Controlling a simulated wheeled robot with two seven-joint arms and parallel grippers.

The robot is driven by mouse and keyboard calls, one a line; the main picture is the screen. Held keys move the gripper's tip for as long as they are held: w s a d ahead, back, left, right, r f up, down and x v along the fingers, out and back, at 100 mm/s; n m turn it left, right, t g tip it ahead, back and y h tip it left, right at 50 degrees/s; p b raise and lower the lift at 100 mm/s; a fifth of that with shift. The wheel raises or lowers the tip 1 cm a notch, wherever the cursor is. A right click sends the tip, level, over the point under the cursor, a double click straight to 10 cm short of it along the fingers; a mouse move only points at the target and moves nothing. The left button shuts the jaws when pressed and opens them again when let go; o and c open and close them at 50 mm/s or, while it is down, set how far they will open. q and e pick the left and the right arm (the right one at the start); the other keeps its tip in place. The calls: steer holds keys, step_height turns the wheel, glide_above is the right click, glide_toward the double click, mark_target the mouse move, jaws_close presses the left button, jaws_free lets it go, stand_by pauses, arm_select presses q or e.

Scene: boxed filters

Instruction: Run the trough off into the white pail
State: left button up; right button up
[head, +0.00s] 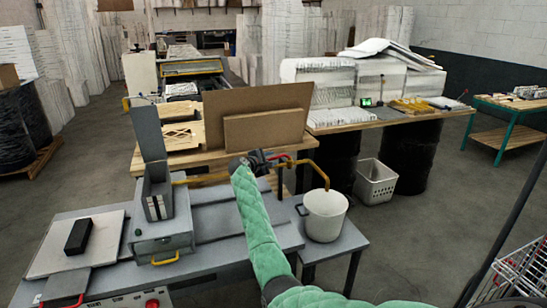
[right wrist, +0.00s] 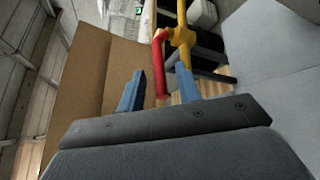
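The white pail (head: 325,219) stands upright on a low grey stand, under the down-turned end of a yellow pipe (head: 320,172). A red valve lever (head: 277,157) sits on this pipe; it hangs down from the yellow valve in the right wrist view (right wrist: 162,62). My right gripper (head: 262,160) is at the lever. Its two blue fingers are apart, with the lever's lower end between them and gaps visible. The trough cannot be told clearly; grey bench parts lie behind my green-sleeved right arm. No liquid shows at the spout. My left gripper is not in view.
A grey machine (head: 160,232) with an upright chute stands on the bench at left. Brown boards (head: 262,112) lean on a wooden table behind the pipe. A white basket (head: 375,182) stands on the floor right of the pail. A wire cart is at lower right.

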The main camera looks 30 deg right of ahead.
steer(key=shift+x, duration=1.05)
steer(key=shift+s, duration=0.1)
jaws_close()
steer(key=shift+d+f, duration=0.1)
steer(key=shift+f, duration=0.05)
